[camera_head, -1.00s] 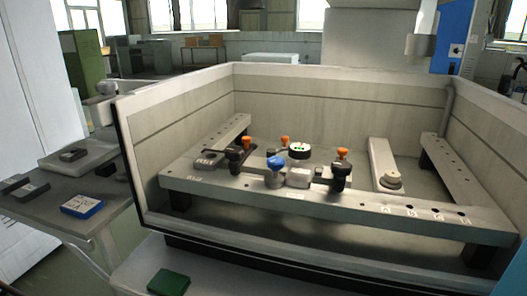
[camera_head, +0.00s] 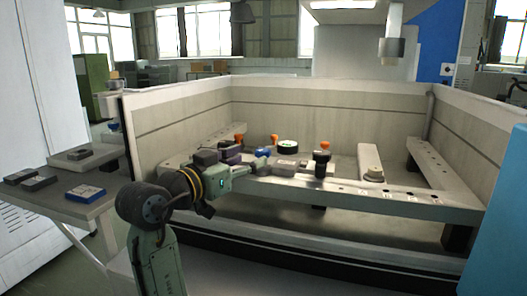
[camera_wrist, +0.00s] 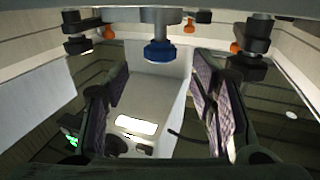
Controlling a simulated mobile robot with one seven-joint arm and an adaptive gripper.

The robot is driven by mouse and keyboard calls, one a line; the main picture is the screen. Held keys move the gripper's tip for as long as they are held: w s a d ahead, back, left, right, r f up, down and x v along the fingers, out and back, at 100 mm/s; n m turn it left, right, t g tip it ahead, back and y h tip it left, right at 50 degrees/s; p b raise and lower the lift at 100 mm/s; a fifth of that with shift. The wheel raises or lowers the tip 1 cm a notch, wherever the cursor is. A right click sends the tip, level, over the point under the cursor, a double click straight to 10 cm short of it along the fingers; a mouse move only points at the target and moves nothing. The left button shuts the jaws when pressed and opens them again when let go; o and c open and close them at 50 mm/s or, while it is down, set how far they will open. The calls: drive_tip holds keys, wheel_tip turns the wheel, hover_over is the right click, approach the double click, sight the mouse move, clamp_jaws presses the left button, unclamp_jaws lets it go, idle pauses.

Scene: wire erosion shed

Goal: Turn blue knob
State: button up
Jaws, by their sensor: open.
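The blue knob (camera_head: 262,153) stands on the front rail of the work frame inside the machine tank. In the wrist view the blue knob (camera_wrist: 160,51) appears upside down on its grey post, near the top centre. My gripper (camera_head: 257,167) is low at the front rail, right beside the knob and partly hiding its base. In the wrist view my gripper (camera_wrist: 162,105) has its two dark padded fingers spread wide. The knob shows in line with the gap between them, apparently beyond the tips; nothing is held.
An orange-topped clamp (camera_head: 324,150) stands right of the knob, with more orange knobs behind it. The tank's low front wall (camera_head: 330,247) lies below my arm. A side table (camera_head: 62,222) with small blocks is at left.

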sight(259, 154)
drive_tip(key=p+x, duration=0.1)
drive_tip(key=x, duration=0.5)
drive_tip(key=shift+w+d, duration=0.15)
drive_tip(key=shift+w, duration=0.05)
drive_tip(key=c, duration=1.2)
drive_tip(key=shift+d+n+t+y, duration=0.1)
drive_tip(key=shift+n+t+y, duration=0.3)
drive_tip(key=shift+n+y, duration=0.15)
drive_tip(key=shift+n+t+y, duration=0.6)
drive_tip(key=shift+n+y, duration=0.05)
drive_tip(key=shift+y, duration=0.4)
drive_tip(key=o, duration=1.2)
